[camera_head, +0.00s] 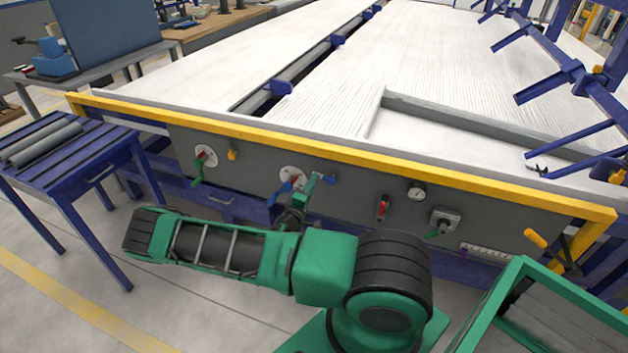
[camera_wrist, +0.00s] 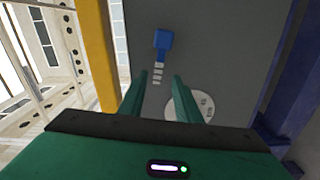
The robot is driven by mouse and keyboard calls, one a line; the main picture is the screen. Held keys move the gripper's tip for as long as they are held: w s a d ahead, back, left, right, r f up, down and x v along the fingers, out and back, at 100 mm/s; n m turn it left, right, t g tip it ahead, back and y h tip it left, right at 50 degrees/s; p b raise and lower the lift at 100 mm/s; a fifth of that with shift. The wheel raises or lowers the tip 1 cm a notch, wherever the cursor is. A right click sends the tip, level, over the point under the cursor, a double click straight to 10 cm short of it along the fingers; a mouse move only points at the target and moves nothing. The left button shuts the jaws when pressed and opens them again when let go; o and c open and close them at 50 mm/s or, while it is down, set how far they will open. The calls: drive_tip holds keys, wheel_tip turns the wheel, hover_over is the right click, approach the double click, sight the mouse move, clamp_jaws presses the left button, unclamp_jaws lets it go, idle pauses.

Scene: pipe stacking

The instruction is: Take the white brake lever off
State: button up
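I cannot make out a clearly white lever in either view. My gripper (camera_head: 318,190) is in front of the control panel, close to a round white plate (camera_head: 291,172) with a blue-handled lever (camera_head: 285,187). In the wrist view my gripper (camera_wrist: 161,78) is open, with its two green fingers apart and nothing seen held. A blue handle (camera_wrist: 163,39) is ahead of the fingertips, with pale bands below it. A white round plate (camera_wrist: 190,106) is partly hidden by the right finger. Contact cannot be told.
The grey panel (camera_head: 345,205) also carries a left dial (camera_head: 206,155), a red lever (camera_head: 383,208), a gauge (camera_head: 416,191) and a switch box (camera_head: 444,220). A yellow rail (camera_head: 350,158) runs above it. A blue table (camera_head: 40,165) with grey pipes (camera_head: 45,141) stands left.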

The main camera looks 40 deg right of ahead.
drive_tip(key=v, duration=0.5)
drive_tip(key=shift+s+a, duration=0.1)
drive_tip(key=shift+a, duration=0.25)
drive_tip(key=s+d+r+m+g+y, duration=0.2)
drive_tip(key=s+r+m+g+y, duration=0.3)
drive_tip(key=s+r+m+g, duration=0.65)
drive_tip(key=s+a+r+t+y, duration=0.1)
drive_tip(key=s+a+r+y, duration=0.4)
drive_tip(key=s+a+r, duration=0.2)
drive_tip(key=s+a+r+n+t+y, duration=0.1)
drive_tip(key=s+a+r+t+y, duration=0.1)
drive_tip(key=s+a+r+y, duration=0.4)
drive_tip(key=s+a+r, duration=0.1)
drive_tip(key=s+r, duration=0.4)
drive_tip(key=shift+r, duration=0.35)
drive_tip(key=shift+s+n, duration=0.1)
drive_tip(key=shift+n, duration=0.15)
